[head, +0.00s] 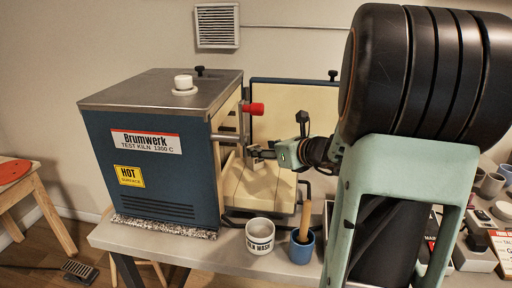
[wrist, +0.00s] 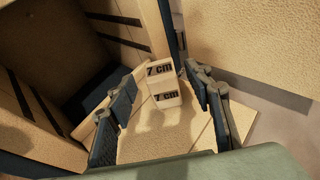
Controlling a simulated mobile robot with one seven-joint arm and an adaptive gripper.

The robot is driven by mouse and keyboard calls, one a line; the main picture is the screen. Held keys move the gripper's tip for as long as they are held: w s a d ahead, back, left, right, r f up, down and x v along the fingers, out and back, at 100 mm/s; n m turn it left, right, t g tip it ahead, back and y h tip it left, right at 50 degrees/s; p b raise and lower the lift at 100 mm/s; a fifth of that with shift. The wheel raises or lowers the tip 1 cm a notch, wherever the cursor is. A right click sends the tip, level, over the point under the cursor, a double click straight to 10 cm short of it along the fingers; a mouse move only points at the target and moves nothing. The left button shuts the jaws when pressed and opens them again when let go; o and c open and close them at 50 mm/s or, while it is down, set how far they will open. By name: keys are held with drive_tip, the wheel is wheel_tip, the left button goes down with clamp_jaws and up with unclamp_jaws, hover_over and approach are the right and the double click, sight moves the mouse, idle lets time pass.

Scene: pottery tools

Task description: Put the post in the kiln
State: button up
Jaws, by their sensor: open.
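The kiln (head: 155,160) is a blue box with a steel top and cream lining, and its door (head: 295,120) stands open. In the wrist view its dark, cream-walled interior (wrist: 50,55) lies at the left. The post (wrist: 166,95) is a small cream block marked "7 cm" on two faces. It appears to stand on a cream slab (wrist: 150,148) by the kiln mouth; whether it touches the slab is hard to tell. My gripper (wrist: 163,82) is open, its fingers on either side of the post with gaps showing. In the head view my gripper (head: 256,153) reaches the kiln's open front.
A white cup (head: 260,238) and a blue cup (head: 301,248) holding a wooden-handled tool stand on the bench before the kiln. A red-tipped handle (head: 254,108) sticks out at the kiln's front edge. Several small items crowd the bench at right.

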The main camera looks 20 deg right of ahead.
drive_tip(key=v, duration=0.6)
drive_tip(key=shift+s+p, duration=0.2)
drive_tip(key=shift+p, duration=0.1)
drive_tip(key=shift+r, duration=0.15)
